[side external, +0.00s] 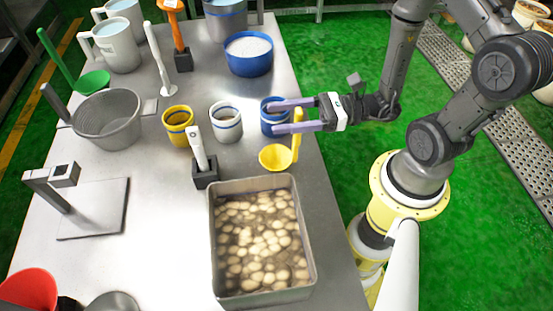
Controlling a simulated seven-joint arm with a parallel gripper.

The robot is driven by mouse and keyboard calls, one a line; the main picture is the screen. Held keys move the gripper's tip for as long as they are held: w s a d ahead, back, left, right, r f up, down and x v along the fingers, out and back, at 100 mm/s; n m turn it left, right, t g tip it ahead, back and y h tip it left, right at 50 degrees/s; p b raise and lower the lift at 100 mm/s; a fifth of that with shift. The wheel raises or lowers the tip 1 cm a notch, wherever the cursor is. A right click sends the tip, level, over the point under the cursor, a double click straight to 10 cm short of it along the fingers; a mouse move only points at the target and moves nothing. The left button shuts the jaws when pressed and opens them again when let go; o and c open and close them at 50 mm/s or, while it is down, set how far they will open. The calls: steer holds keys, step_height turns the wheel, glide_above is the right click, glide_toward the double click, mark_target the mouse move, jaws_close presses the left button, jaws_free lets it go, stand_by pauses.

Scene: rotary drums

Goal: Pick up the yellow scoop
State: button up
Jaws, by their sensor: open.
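The yellow scoop (277,157) is on the steel table near its right edge. Its round bowl faces up, and its handle (297,130) stands up on the right side of the bowl. My gripper (274,116) is open, with two pale purple fingers pointing left. The fingers are just above and behind the scoop in the picture, overlapping a blue mug (266,124). The lower finger passes close to the top of the scoop handle; I cannot tell if they touch.
A white mug (226,128) and a yellow mug (178,128) stand to the left. A metal tray (213,240) of round pale pieces sits in front of the scoop. A white-handled tool (196,148) stands in a dark holder. A blue bowl (248,64) is behind.

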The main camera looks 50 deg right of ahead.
steer(key=shift+w+a, duration=0.15)
steer(key=shift+a, duration=0.1)
jaws_close()
stand_by(1.4)
